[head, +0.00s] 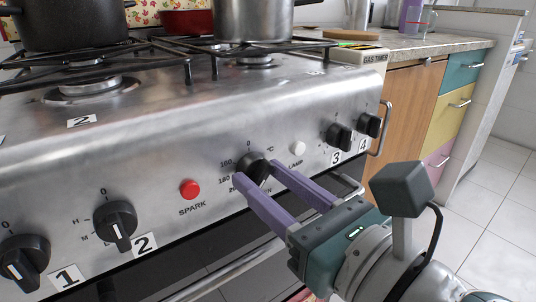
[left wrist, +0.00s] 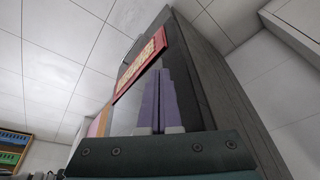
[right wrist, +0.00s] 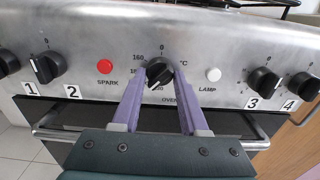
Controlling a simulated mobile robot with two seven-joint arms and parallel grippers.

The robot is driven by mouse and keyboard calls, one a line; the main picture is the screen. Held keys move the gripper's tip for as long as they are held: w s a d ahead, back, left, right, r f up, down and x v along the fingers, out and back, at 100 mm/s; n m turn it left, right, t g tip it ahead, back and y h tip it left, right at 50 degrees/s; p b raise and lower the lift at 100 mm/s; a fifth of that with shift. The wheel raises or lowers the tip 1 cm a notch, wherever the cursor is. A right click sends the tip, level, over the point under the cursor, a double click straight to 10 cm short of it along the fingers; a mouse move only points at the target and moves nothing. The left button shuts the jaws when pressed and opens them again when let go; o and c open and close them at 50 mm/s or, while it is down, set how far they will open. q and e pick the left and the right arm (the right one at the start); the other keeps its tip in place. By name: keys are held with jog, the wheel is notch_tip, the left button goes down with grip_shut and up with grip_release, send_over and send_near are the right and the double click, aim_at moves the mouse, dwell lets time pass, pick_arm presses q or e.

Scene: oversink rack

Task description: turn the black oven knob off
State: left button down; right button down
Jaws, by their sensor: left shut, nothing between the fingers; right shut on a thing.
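The black oven knob (head: 253,166) sits on the steel front panel between the red SPARK button and the white LAMP button. My right gripper (head: 257,171) is shut on it, with one purple finger at each side. In the right wrist view the knob (right wrist: 159,72) shows between the fingertips (right wrist: 159,78). Its pale pointer line faces down, away from the 0 mark above the knob. The fingers hide part of the dial. My left gripper (left wrist: 158,72) is shut and empty in the left wrist view, away from the knob.
Burner knobs 1 (head: 25,262) and 2 (head: 115,226) are to the left, 3 (head: 339,136) and 4 (head: 369,125) to the right. The red SPARK button (head: 190,189) and white LAMP button (head: 297,148) flank the oven knob. The oven handle (head: 235,270) runs below. Pots stand on the hob.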

jog(key=shift+m, duration=0.3)
jog(key=m+p, duration=0.1)
jog(key=m, duration=0.5)
jog(key=shift+r+m, duration=0.1)
jog(key=shift+m, duration=0.2)
jog(key=m+p, duration=0.2)
jog(key=m, duration=0.4)
jog(key=m+p, duration=0.1)
jog(key=m, duration=0.3)
jog(key=shift+r, duration=0.1)
jog(key=m+p, duration=0.1)
jog(key=m, duration=0.2)
jog(key=shift+m, duration=0.3)
jog(key=m+p, duration=0.1)
jog(key=m, duration=0.2)
jog(key=shift+m+p, duration=0.45)
jog(key=shift+m, duration=1.45)
